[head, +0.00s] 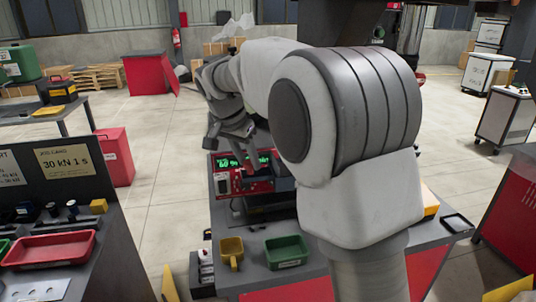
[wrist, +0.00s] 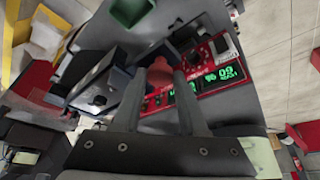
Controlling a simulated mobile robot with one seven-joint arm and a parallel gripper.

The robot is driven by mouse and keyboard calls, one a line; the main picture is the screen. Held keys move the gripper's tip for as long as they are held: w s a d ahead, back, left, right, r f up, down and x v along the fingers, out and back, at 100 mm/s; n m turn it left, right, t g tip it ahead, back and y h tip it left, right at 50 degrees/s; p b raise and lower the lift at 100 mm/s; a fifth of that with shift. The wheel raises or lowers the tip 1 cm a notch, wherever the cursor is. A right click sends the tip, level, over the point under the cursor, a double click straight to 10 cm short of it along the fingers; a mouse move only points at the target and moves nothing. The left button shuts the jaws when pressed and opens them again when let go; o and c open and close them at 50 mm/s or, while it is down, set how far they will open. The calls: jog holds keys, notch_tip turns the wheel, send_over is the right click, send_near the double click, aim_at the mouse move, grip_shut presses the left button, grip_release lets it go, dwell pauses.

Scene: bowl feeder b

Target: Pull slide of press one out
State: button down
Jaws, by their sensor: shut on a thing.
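The press (head: 222,185) is a red unit with a lit green display on the grey bench, partly hidden by my arm in the head view. In the wrist view its red panel (wrist: 213,74), with green digits and a knob, lies just beyond my fingers. My gripper (wrist: 160,72) has its two fingers closed on a small red handle (wrist: 159,74). I cannot tell clearly how the handle joins the slide. A dark metal plate-like part (wrist: 100,82) lies to the left of the handle. In the head view my gripper (head: 240,145) is above the press, its fingertips unclear.
A red box (head: 115,157) stands on the floor. Open floor lies between the benches.

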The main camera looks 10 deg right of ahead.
jog(key=shift+a, duration=0.8)
jog(key=shift+c, duration=2.3)
grip_release()
jog(key=shift+a, duration=0.15)
jog(key=p+v, duration=0.2)
jog(key=v, duration=1.5)
jog(key=shift+r+p, duration=0.2)
jog(key=shift+p, duration=0.15)
jog(key=shift+s, duration=0.15)
